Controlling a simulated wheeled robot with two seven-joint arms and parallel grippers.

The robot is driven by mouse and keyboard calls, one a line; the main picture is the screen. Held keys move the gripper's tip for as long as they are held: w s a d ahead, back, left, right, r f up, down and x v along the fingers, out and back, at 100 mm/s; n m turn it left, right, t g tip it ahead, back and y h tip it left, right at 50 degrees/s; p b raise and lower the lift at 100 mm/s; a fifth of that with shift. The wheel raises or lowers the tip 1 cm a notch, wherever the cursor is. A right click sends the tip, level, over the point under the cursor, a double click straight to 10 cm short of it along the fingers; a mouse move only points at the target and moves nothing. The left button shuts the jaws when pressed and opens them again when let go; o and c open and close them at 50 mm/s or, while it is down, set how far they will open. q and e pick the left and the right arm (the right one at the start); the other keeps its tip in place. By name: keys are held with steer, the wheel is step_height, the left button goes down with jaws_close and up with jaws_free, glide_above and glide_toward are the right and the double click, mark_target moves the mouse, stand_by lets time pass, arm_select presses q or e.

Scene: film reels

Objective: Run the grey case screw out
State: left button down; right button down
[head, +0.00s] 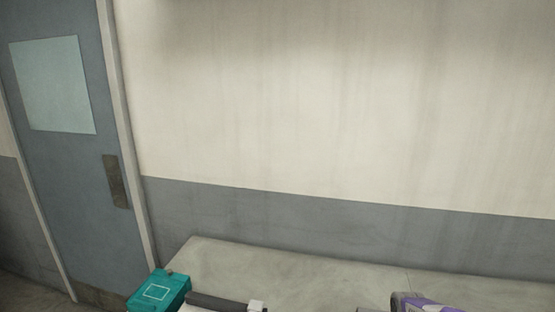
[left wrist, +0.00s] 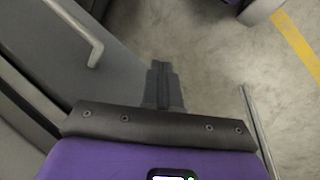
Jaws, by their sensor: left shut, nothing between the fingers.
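I cannot make out a grey case or its screw in either view. My left gripper (left wrist: 163,85) is in the left wrist view, with its two dark fingers shut together and empty. It points out over bare floor and touches nothing that I can see. Neither gripper shows in the head view.
A teal box (head: 158,292) stands at the left end of a pale worktop (head: 290,275), beside a dark grey bar (head: 222,302) and a small white block (head: 256,306). A blue-grey door (head: 75,190) is at left. The floor (left wrist: 215,60) has a yellow stripe (left wrist: 297,45).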

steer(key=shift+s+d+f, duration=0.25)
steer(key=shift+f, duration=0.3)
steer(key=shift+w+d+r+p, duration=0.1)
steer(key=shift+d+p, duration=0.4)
steer(key=shift+p, duration=0.05)
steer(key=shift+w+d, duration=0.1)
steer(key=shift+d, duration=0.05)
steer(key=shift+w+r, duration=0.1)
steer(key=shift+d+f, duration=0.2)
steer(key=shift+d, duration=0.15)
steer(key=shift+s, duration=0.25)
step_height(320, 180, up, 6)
steer(key=p, duration=0.4)
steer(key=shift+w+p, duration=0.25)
steer(key=shift+p, duration=0.15)
